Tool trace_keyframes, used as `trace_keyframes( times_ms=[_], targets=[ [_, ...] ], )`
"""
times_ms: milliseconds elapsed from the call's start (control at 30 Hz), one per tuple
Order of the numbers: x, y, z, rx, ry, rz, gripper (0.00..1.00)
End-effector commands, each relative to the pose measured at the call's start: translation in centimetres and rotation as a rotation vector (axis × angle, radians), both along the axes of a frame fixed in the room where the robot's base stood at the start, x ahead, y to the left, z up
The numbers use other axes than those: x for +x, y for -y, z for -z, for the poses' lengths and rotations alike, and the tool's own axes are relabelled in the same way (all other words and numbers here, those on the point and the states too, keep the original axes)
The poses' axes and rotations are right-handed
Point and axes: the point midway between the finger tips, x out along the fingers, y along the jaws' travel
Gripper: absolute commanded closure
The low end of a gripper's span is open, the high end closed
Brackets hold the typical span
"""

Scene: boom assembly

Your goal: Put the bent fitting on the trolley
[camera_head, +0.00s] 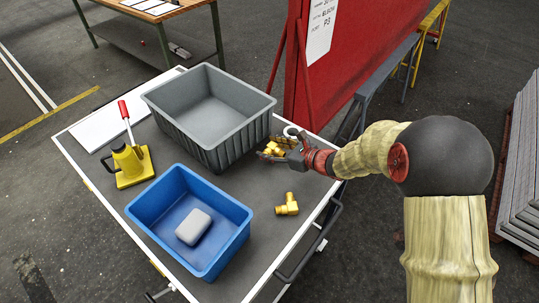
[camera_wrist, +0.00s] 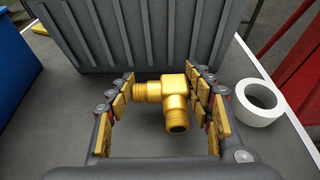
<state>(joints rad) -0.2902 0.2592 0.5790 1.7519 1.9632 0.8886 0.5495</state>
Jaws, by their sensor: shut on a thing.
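A brass bent fitting (camera_wrist: 172,98) sits between the fingers of my gripper (camera_wrist: 163,105) in the wrist view, with one threaded end to the left and the other towards the camera. My gripper is shut on it. In the head view my gripper (camera_head: 275,150) is low over the right side of the grey-topped trolley (camera_head: 240,277), beside the grey bin; its fingers partly hide the held fitting. I cannot tell whether the fitting touches the trolley top.
The grey bin (camera_head: 226,143) stands just beyond the held fitting. The blue bin (camera_head: 225,250) holds a pale block (camera_head: 194,227). A white tape roll (camera_wrist: 258,103) lies right of my gripper. A yellow bottle jack (camera_head: 129,165) stands left; a red panel (camera_head: 345,60) rises behind.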

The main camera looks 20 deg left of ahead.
Motion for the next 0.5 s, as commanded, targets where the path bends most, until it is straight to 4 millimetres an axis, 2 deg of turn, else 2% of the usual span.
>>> trace_keyframes(
  times_ms=[167, 500],
  targets=[
    [0.0, 0.0, 2.8, -0.001, -0.004, 0.0, 0.79],
    [0.0, 0.0, 3.0, 0.0, 0.0, 0.0, 0.79]
  ],
)
